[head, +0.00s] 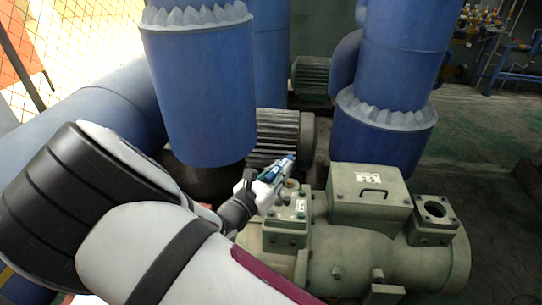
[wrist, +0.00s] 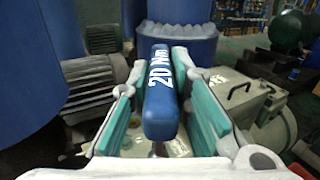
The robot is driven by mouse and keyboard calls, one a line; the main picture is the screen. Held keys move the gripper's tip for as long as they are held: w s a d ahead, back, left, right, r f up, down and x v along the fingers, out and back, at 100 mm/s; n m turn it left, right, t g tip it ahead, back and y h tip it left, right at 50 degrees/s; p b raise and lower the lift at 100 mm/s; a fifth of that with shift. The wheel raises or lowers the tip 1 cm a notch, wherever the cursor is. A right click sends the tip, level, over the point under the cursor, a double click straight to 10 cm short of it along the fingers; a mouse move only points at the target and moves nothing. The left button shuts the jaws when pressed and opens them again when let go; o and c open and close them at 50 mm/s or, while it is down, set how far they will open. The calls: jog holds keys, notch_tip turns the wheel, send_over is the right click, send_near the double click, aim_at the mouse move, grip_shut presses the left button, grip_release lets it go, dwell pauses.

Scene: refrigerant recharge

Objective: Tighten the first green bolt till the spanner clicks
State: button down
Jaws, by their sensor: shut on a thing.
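The spanner has a blue handle marked "20 Nm" (wrist: 160,92), seen in the middle of the wrist view, pointing away from the camera. My gripper (wrist: 158,105) is shut on the spanner, with its teal finger pads on either side of the handle. In the head view my gripper (head: 266,186) is over the left end of the green compressor (head: 345,245), and a blue part of the spanner (head: 287,163) shows at its tip. The spanner's working end is hidden, so I cannot tell whether it is on a bolt. No green bolt can be made out clearly.
A ribbed grey motor (head: 278,135) is behind my gripper. Thick blue pipes (head: 200,95) rise close by on the left and right (head: 385,130). Floor is open at the right.

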jog(key=a+f+b, duration=0.2)
jog(key=b, duration=0.1)
jog(key=shift+a+f+n+y, duration=0.2)
jog(key=shift+f+n+y, duration=0.1)
jog(key=shift+f, duration=0.1)
dwell(0.3)
jog(key=n+y+p, duration=0.3)
jog(key=n+y, duration=0.1)
jog(key=y, duration=0.2)
jog(key=n+y+p, duration=0.4)
jog(key=y, duration=0.2)
jog(key=n+y+p, duration=0.3)
jog(key=n+y, duration=0.1)
jog(key=y, duration=0.2)
jog(key=shift+g+p, duration=0.35)
jog(key=shift+g, duration=0.05)
jog(key=shift+f, duration=0.25)
